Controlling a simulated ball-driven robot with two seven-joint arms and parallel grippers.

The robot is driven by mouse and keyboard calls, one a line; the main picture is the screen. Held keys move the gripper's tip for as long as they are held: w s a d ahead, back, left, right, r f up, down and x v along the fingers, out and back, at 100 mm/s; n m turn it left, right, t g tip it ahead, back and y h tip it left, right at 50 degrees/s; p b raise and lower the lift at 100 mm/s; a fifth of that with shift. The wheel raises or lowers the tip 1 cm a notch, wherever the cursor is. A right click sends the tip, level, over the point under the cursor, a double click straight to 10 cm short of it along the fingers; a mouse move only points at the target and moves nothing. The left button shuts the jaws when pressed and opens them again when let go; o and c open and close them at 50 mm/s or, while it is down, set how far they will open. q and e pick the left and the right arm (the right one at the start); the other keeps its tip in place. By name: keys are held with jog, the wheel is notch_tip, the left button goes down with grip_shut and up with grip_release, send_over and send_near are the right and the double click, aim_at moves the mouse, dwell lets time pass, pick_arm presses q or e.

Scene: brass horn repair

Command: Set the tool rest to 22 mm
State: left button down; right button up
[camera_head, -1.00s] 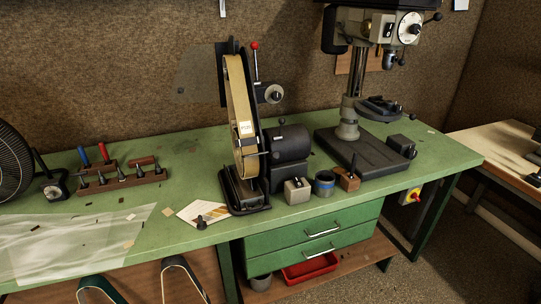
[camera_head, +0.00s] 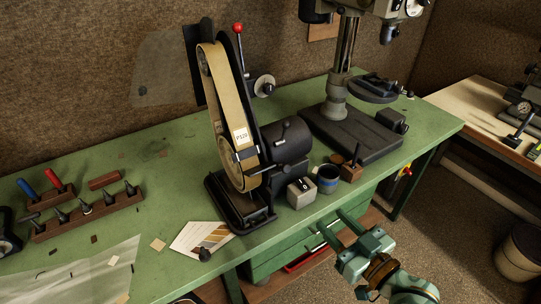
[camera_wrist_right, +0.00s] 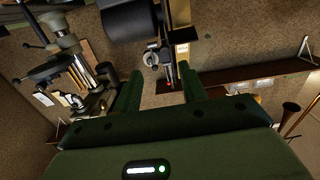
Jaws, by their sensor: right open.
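The belt grinder stands on the green bench, its tan belt (camera_head: 226,110) bearing a white P120 label. A small tool rest (camera_head: 262,170) sits low at the belt's front right side; its gap to the belt is too small to read. My right gripper (camera_head: 333,222) is open and empty in the head view, past the bench's front edge, right of and below the grinder. In the right wrist view its two fingers (camera_wrist_right: 160,88) are spread, with the grinder's motor and belt (camera_wrist_right: 183,52) beyond them. My left gripper is out of view.
A drill press (camera_head: 345,125) is behind. A card (camera_head: 202,239) and tool rack (camera_head: 88,213) lie left.

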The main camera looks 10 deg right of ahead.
jog(key=r, duration=0.2)
send_near(288, 170)
jog(key=shift+t+y, duration=0.3)
jog(key=x, duration=0.9)
jog(key=shift+d+f, duration=0.1)
jog(key=shift+f, duration=0.25)
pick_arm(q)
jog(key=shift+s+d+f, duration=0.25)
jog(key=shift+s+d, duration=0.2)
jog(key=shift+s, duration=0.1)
